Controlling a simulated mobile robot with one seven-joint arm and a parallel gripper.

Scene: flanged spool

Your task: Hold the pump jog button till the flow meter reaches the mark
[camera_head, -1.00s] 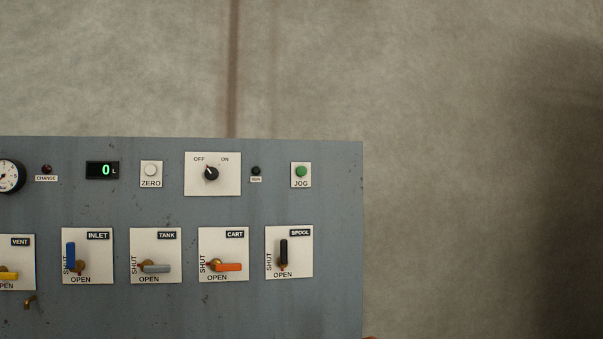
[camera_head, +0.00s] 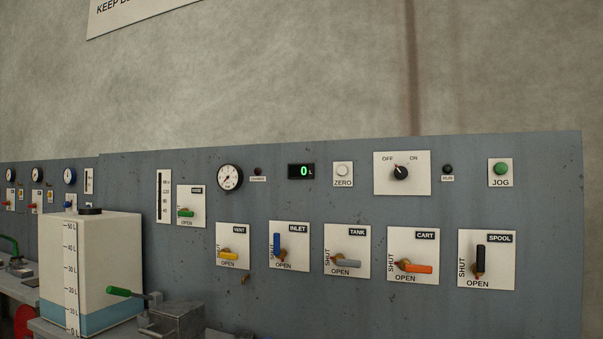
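The green JOG button (camera_head: 501,169) sits on a white plate at the upper right of the grey panel (camera_head: 560,230). The flow meter display (camera_head: 301,171) reads 0 L in green digits. The pump switch (camera_head: 400,173) is a black OFF/ON knob; its pointer tilts up and left, toward OFF. The RUN lamp (camera_head: 447,169) beside it is dark. The ZERO button (camera_head: 343,169) is pale. My gripper is not in view, and nothing touches the JOG button.
The SPOOL handle (camera_head: 480,260) and INLET handle (camera_head: 277,244) stand upright; the TANK handle (camera_head: 348,263), CART handle (camera_head: 415,267) and VENT handle (camera_head: 229,255) lie sideways. A white tank (camera_head: 115,260) with blue liquid stands at lower left.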

